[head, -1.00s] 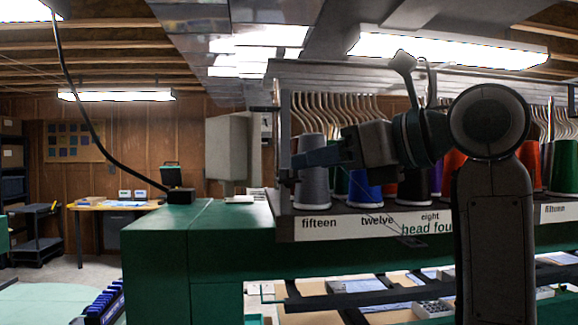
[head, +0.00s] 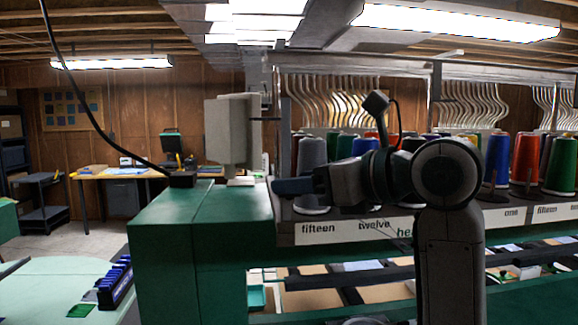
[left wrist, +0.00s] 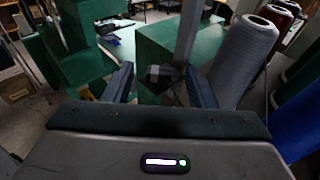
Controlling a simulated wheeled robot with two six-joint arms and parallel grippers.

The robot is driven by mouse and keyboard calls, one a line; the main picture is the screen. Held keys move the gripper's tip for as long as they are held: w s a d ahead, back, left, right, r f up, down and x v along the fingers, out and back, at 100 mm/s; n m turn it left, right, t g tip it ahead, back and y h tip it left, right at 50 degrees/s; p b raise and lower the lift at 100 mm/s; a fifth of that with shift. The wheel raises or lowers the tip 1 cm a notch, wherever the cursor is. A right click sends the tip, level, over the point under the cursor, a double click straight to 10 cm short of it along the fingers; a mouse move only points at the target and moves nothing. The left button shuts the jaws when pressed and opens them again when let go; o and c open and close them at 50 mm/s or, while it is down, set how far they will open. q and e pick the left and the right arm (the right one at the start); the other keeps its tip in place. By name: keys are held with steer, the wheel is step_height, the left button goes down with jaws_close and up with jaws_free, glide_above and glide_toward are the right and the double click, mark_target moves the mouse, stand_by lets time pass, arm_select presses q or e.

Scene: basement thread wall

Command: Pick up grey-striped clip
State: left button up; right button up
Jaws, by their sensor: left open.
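My left gripper (head: 290,187) is in front of the left end of the spool shelf, pointing left in the head view. In the left wrist view its two fingers (left wrist: 160,84) stand apart, with nothing held. A small dark piece with grey checks (left wrist: 162,74) shows between and beyond the fingers, against the green machine. I cannot tell for sure whether it is the grey-striped clip, or whether it touches anything. No grey-striped clip can be made out in the head view. My right gripper is not in view.
A grey thread spool (left wrist: 245,55) stands just right of the fingers. The labelled shelf (head: 345,230) carries several coloured spools. A green machine housing (head: 195,250) is at left of the shelf. A pale green table (head: 50,285) holds a blue rack (head: 115,282) and green pieces (head: 81,310).

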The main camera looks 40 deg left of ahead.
arm_select(q)
steer(key=shift+a, duration=0.15)
steer(key=shift+c, duration=0.2)
jaws_close()
stand_by(0.3)
